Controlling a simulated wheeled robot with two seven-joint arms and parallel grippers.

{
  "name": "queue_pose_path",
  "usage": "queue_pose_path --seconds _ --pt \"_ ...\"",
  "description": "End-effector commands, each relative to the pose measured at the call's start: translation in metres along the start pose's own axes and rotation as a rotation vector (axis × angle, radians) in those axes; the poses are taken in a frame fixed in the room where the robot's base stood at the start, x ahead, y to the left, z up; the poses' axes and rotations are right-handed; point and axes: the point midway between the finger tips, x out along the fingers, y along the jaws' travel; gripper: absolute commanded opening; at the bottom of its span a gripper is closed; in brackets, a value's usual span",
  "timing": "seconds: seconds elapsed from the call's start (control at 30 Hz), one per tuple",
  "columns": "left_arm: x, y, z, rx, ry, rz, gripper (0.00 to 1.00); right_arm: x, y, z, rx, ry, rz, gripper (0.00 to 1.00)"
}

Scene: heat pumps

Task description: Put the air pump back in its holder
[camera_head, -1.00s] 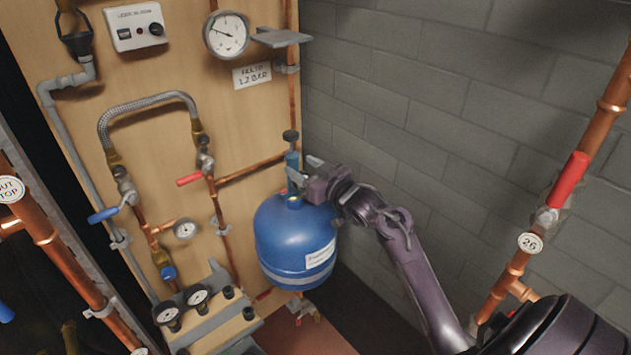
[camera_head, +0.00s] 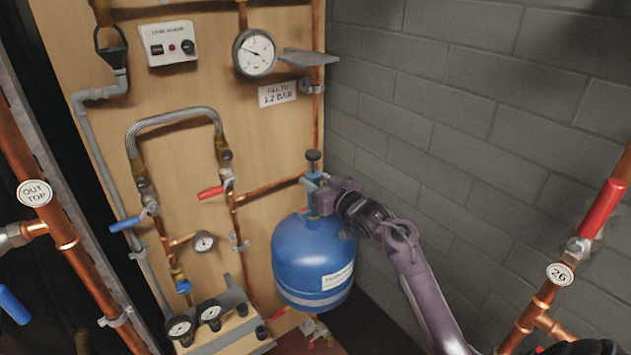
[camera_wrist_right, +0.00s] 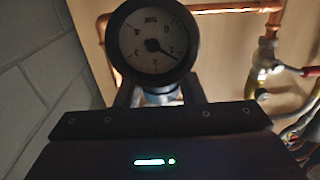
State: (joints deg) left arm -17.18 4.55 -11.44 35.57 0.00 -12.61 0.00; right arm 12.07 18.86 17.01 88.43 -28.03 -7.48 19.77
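In the right wrist view a round black-rimmed gauge (camera_wrist_right: 152,42) is close, with a pale blue part between my dark fingers (camera_wrist_right: 160,98). I cannot tell if the gauge belongs to the pump. No holder can be made out for certain. My left gripper is not in view.
A grey bracket (camera_head: 309,57) juts from the panel above the tank, next to a large gauge (camera_head: 255,53). A red-handled valve (camera_head: 211,192) and copper pipes are left of the tank. A grey block wall (camera_head: 460,150) is on the right.

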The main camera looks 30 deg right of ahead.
Motion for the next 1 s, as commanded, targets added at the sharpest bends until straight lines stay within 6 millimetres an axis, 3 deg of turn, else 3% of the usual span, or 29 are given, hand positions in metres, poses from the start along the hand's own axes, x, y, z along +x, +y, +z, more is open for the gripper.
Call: queue_pose_path --seconds 0.13,1.0 --pt "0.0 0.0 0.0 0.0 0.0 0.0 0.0 0.0 0.0 -0.003 -0.001 0.006 0.001 0.02" --pt "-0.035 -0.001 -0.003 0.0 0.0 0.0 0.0 0.0 0.0 -0.039 -0.002 0.006 0.0 0.02"
